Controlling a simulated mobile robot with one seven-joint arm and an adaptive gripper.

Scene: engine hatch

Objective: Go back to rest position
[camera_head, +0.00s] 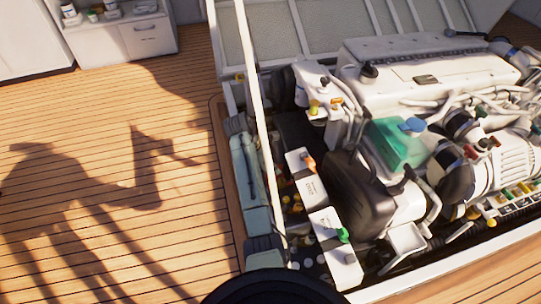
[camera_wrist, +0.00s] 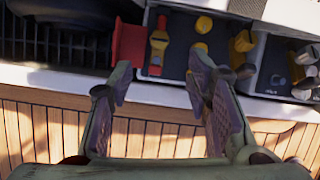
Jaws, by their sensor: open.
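My gripper (camera_wrist: 158,95) shows in the wrist view with its two fingers spread apart and nothing between them. Its fingers are over the pale edge of the hatch, with wooden deck below them in the picture. In the head view the gripper is not seen; only a dark rounded shape, cut off by the bottom edge, shows there. In the head view the engine (camera_head: 430,75) fills the open hatch on the right. In the wrist view a yellow-handled switch (camera_wrist: 158,48) and a red part (camera_wrist: 128,45) lie beyond the fingertips.
A white prop bar (camera_head: 255,110) rises along the hatch's left side. A green-blue tank (camera_head: 395,145) and a black box (camera_head: 357,195) sit by the engine. A white cabinet (camera_head: 120,40) stands at the upper left. The wooden deck (camera_head: 90,130) at left is clear, with shadows on it.

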